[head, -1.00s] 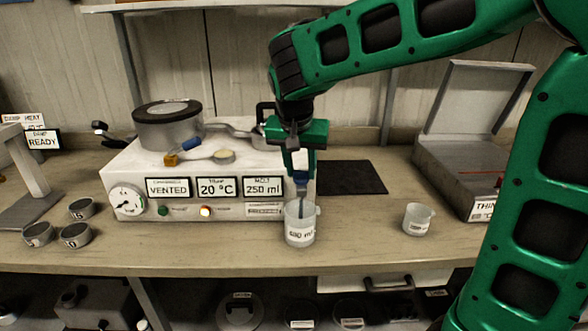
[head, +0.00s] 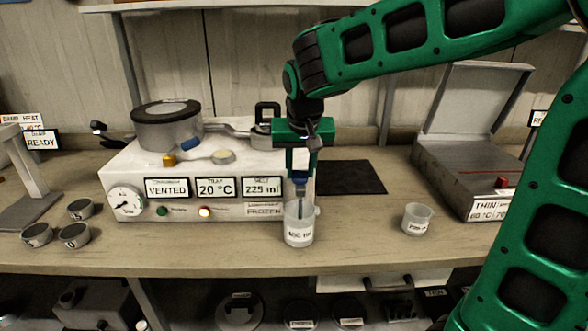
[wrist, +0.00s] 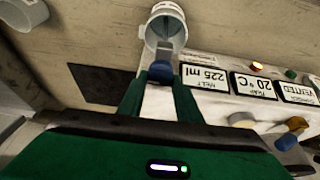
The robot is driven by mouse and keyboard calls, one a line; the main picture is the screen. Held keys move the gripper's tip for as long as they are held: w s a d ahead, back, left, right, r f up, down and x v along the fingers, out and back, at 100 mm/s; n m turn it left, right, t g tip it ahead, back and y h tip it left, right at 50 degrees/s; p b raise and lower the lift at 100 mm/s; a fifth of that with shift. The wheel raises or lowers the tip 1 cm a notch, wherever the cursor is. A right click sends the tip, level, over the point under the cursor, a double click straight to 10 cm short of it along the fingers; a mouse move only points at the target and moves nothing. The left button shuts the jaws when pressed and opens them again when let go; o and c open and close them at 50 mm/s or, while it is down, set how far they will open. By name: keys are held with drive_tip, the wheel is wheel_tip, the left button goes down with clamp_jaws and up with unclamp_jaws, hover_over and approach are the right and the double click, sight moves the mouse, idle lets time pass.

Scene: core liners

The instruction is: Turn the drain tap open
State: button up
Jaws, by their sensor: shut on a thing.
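The drain tap (head: 300,178) has a blue handle and sits at the right front of the white machine (head: 120,186). My gripper (head: 300,176) points down and is shut on the blue handle; the wrist view shows the handle (wrist: 161,71) between the fingertips. A clear beaker (head: 299,229) stands on the bench under the tap, with the grey spout reaching down into its mouth. The beaker's label is hard to read. The machine's displays read VENTED, 20 °C and MELT 225 ml (head: 263,186). Whether liquid is flowing cannot be made out.
A second small beaker (head: 417,219) stands to the right. A grey box (head: 450,180) with a raised lid is at the far right. Several small tins (head: 74,235) sit at the left. A dark mat (head: 352,177) lies behind the gripper.

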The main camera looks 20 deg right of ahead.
drive_tip(key=o, duration=0.8)
drive_tip(key=shift+a, duration=0.25)
drive_tip(key=shift+c, duration=0.2)
drive_tip(key=shift+d, duration=0.1)
drive_tip(key=v, duration=1)
drive_tip(key=shift+r, duration=0.3)
drive_tip(key=shift+s+d, duration=0.1)
